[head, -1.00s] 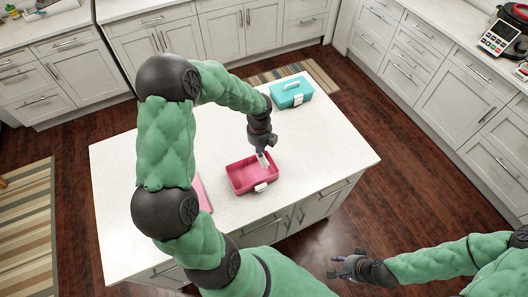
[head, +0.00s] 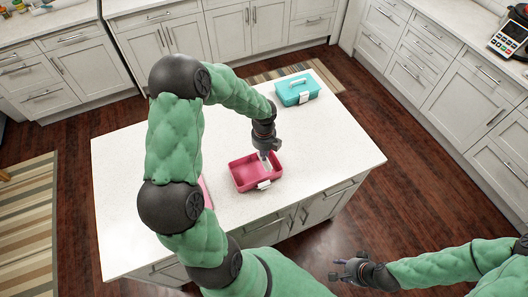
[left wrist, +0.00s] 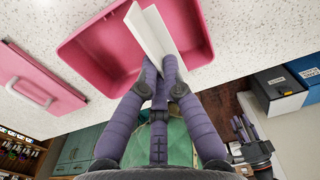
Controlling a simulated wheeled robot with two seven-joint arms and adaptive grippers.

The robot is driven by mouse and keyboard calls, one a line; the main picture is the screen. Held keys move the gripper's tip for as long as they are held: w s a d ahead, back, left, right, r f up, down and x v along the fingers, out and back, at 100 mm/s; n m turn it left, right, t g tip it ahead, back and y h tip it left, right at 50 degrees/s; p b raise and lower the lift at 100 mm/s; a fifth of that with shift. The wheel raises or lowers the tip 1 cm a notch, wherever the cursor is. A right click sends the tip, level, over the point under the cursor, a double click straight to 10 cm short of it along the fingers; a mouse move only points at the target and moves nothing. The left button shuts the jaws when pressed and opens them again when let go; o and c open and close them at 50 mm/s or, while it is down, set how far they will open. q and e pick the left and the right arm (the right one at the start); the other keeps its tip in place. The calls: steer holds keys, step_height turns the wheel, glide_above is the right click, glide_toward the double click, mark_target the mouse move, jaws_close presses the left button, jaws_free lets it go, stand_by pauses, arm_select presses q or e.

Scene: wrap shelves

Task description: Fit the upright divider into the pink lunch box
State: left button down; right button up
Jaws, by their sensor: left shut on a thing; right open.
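The pink lunch box (head: 242,177) stands open on the white island, near its front edge. It also fills the upper middle of the left wrist view (left wrist: 95,52). My left gripper (head: 266,154) is over the box's right half, shut on the white divider (left wrist: 152,35). The divider stands on edge and also shows in the head view (head: 266,162). It overlaps the box's inside; I cannot tell whether its lower edge touches the floor. My right gripper (head: 347,268) is open and empty, low in front of the island.
A pink lid with a handle (left wrist: 38,92) lies beside the box, mostly hidden by my left arm in the head view. A teal lunch box (head: 297,91) stands at the island's back right. The countertop (head: 325,140) right of the pink box is clear.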

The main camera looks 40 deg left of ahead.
mark_target(264, 163)
arm_select(q)
steer(key=shift+f, duration=0.55)
steer(key=shift+p, duration=0.3)
stand_by(1.6)
steer(key=shift+f+b, duration=1.85)
steer(key=shift+f, duration=0.9)
steer(key=c, duration=1.3)
jaws_free()
steer(key=shift+r, duration=0.15)
step_height(264, 163, up, 12)
steer(key=shift+f, duration=0.1)
